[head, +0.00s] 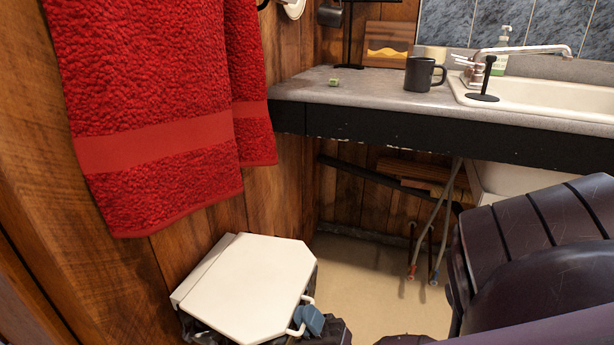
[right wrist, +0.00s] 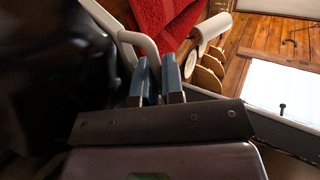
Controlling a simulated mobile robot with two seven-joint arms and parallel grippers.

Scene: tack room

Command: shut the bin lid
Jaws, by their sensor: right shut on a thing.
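The bin's white lid (head: 248,288) lies over the bin at the lower left of the head view, looking roughly flat. Black liner (head: 335,328) shows around its front edge; I cannot tell whether a gap is left under the lid. A pale bar handle (head: 309,299) sticks out at the lid's right front corner, and it also shows in the right wrist view (right wrist: 140,42). My right gripper (head: 310,320) is shut on this handle, its blue fingers (right wrist: 158,78) close together there. The bin's body is mostly hidden. My left gripper is not in view.
Red towels (head: 150,110) hang on the wooden wall above the bin. A counter (head: 370,92) with a dark mug (head: 424,74) and a sink (head: 540,95) stands behind. Pipes (head: 437,240) run down under it. Bare floor (head: 370,285) lies right of the bin.

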